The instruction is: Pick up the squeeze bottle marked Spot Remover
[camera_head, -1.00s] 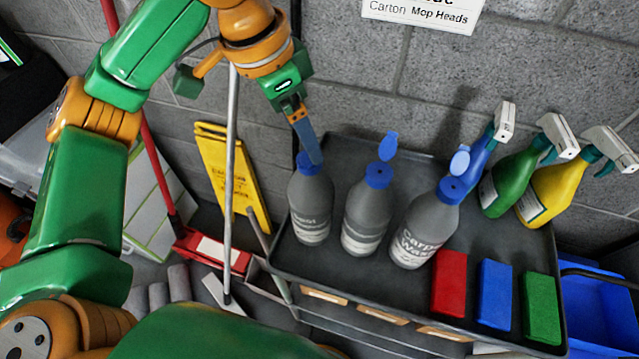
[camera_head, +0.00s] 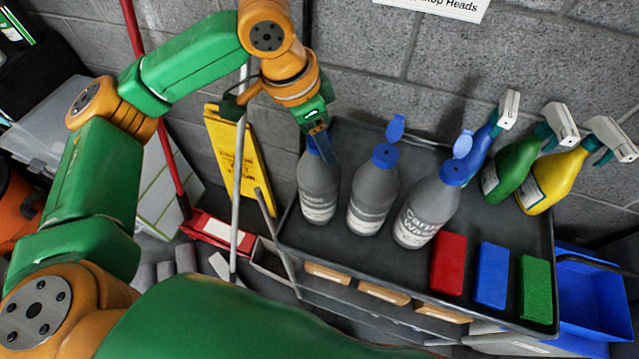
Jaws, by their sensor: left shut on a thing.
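Three grey squeeze bottles with blue caps stand on a dark tray cart (camera_head: 400,275). My left gripper (camera_head: 320,147) points down at the top of the leftmost bottle (camera_head: 317,190) and is shut on it near its cap, which the fingers largely hide. This bottle's label is too small to read. The middle bottle (camera_head: 372,195) has its flip cap open, and its label is also unreadable. The right bottle (camera_head: 428,208) is marked "Carpet Wa...", with its cap open. I cannot tell which bottle says Spot Remover. My right gripper is not in view.
Blue, green (camera_head: 512,170) and yellow (camera_head: 553,180) spray bottles stand at the tray's back right. Red (camera_head: 449,263), blue (camera_head: 492,275) and green (camera_head: 536,288) blocks lie at its front right. A yellow sign (camera_head: 240,160) and mop poles stand left of the cart. A block wall is behind.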

